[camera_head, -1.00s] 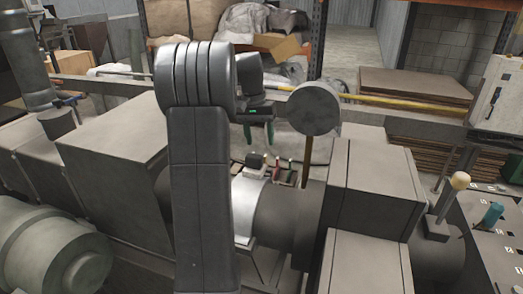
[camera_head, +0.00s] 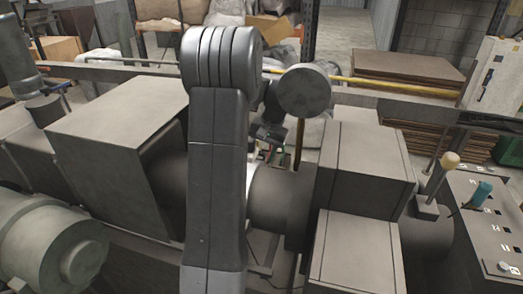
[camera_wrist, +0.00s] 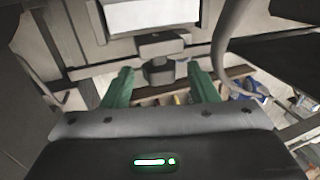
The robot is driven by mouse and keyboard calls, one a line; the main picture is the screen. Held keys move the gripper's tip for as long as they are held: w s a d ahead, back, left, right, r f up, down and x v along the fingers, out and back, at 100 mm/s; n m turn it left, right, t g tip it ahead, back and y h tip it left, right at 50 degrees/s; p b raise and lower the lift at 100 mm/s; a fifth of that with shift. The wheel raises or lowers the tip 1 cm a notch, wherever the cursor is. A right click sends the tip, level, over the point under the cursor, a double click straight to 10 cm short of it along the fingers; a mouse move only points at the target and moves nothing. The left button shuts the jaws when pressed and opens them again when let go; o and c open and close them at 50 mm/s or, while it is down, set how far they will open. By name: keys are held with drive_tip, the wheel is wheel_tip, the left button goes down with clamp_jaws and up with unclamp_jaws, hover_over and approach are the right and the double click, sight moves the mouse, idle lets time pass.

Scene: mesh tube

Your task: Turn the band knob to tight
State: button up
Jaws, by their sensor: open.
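My gripper (camera_wrist: 160,87) is open, its two green fingers spread apart with nothing held between them. A dark grey blocky knob-like part (camera_wrist: 160,68) shows just beyond the gap between the fingertips in the wrist view. I cannot tell for sure that it is the band knob, and no tight mark is readable. A teal knob (camera_head: 482,193) stands on the control panel at the right, well away from my gripper.
Large grey machine housings (camera_head: 115,115) and (camera_head: 365,155) stand left and right of my arm. A tan-topped lever (camera_head: 449,160) rises by the panel (camera_head: 495,235). In the wrist view a curved grey pipe (camera_wrist: 222,45) passes at the right.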

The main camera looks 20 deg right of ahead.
drive_tip(key=shift+f, duration=0.15)
drive_tip(key=c, duration=1)
drive_tip(key=shift+o, duration=0.2)
drive_tip(key=shift+w+a+g+h, duration=0.2)
drive_tip(key=shift+a+g+h, duration=0.1)
drive_tip(key=shift+g+h, duration=1.1)
drive_tip(key=shift+h, duration=0.5)
drive_tip(key=o, duration=1)
drive_tip(key=shift+c, duration=0.2)
drive_tip(key=shift+w, duration=0.1)
